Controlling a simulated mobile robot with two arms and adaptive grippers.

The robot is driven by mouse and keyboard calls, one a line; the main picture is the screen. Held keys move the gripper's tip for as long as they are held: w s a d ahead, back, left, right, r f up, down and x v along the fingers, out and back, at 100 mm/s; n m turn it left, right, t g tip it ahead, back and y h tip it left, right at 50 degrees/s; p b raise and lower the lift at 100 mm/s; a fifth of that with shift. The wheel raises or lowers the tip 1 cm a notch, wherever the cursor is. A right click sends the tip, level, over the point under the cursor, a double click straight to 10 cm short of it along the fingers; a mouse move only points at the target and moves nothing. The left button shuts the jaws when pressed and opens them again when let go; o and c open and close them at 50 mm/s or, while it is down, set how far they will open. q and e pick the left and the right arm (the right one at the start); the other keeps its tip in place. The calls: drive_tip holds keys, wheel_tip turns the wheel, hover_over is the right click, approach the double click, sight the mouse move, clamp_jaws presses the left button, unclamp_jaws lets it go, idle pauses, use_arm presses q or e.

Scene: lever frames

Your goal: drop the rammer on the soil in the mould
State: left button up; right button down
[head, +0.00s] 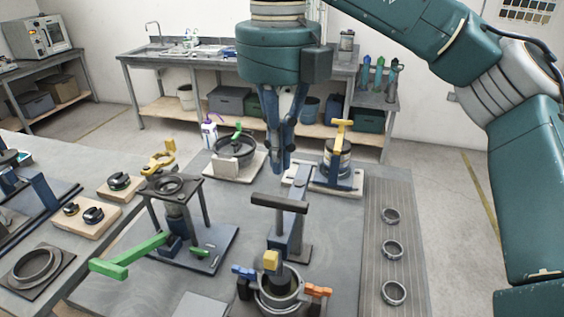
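The mould (262,302) stands at the front of the table, a round metal cup with a blue clamp (243,272) on its left and an orange one (318,292) on its right. A yellow block (271,262) is over its far rim. What lies inside is not clear. Just behind it stands a device with a dark crossbar (279,203) on a blue-grey upright (287,232), which I take for the rammer. My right gripper (281,168) points down above and behind the crossbar, apart from it. Its fingertips overlap in this view, and nothing shows in them. My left gripper is out of view.
A stand with a green lever (130,256) is on the left. A round pan (236,150) and a yellow-topped device (340,160) stand behind. Several rings (392,250) lie on the ribbed strip at right. Table between stand and mould is partly clear.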

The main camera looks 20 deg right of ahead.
wheel_tip(320, 180, up, 7)
drive_tip(key=p, duration=0.6)
idle(0.3)
